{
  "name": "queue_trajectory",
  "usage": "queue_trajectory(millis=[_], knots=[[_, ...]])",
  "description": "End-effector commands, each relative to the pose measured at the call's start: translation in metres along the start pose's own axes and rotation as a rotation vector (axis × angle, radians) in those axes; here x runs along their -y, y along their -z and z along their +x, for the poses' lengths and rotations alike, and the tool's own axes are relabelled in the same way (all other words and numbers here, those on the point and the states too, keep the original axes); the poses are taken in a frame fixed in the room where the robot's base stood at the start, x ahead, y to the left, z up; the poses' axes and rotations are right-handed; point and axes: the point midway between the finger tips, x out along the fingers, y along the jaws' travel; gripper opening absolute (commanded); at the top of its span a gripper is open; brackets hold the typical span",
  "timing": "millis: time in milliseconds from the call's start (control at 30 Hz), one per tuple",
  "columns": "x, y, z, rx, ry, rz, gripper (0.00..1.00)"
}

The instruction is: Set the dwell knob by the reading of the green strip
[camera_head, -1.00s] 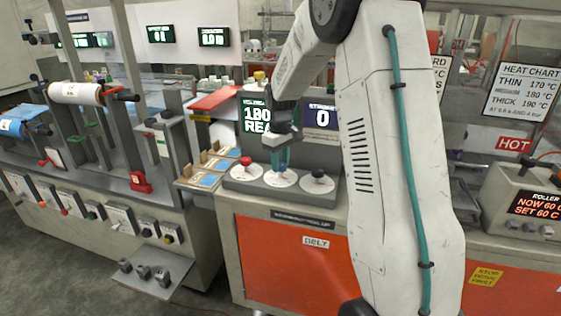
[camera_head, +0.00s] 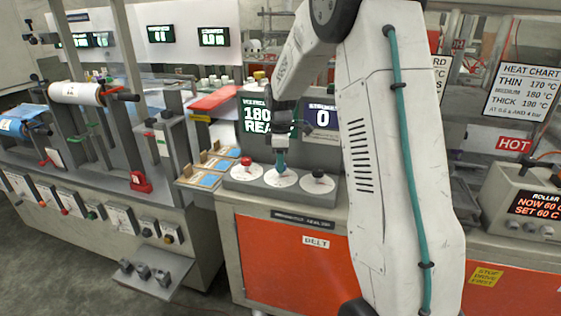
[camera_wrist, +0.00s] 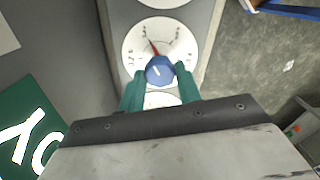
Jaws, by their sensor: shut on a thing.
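The blue knob (camera_wrist: 160,70) sits in the middle of a round white dial (camera_wrist: 181,45) with small marks around it. A red pointer (camera_wrist: 153,47) on the dial points up and slightly left in the wrist view. My gripper (camera_wrist: 160,74) is shut on this knob, one teal finger on either side. In the head view my gripper (camera_head: 281,163) points down at the middle dial (camera_head: 270,181) of the grey control panel and hides most of the knob. I cannot make out a green strip for certain in either view.
A red knob (camera_head: 246,161) and a black knob (camera_head: 318,174) flank the middle dial. Behind them stand a green 180 display (camera_head: 257,118) and a display reading 0 (camera_head: 322,118). Sample cards (camera_head: 209,164) lie left. A heat chart (camera_head: 528,80) hangs right.

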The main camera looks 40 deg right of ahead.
Motion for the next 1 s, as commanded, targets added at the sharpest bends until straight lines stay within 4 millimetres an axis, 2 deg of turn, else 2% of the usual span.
queue_trajectory(millis=[533, 567, 600, 633, 900, 1000], knots=[[-0.0013, 0.0009, -0.0018, -0.002, -0.005, -0.026, 0.11], [-0.0013, 0.0009, -0.0018, -0.002, -0.005, -0.026, 0.39], [-0.0012, 0.0009, -0.0017, -0.002, -0.005, -0.026, 0.5], [-0.0011, 0.0008, -0.0016, -0.002, -0.005, -0.026, 0.55], [-0.0005, 0.0003, -0.0013, -0.001, -0.002, -0.025, 0.55], [-0.0007, 0.0004, -0.008, -0.001, -0.003, -0.025, 0.55]])
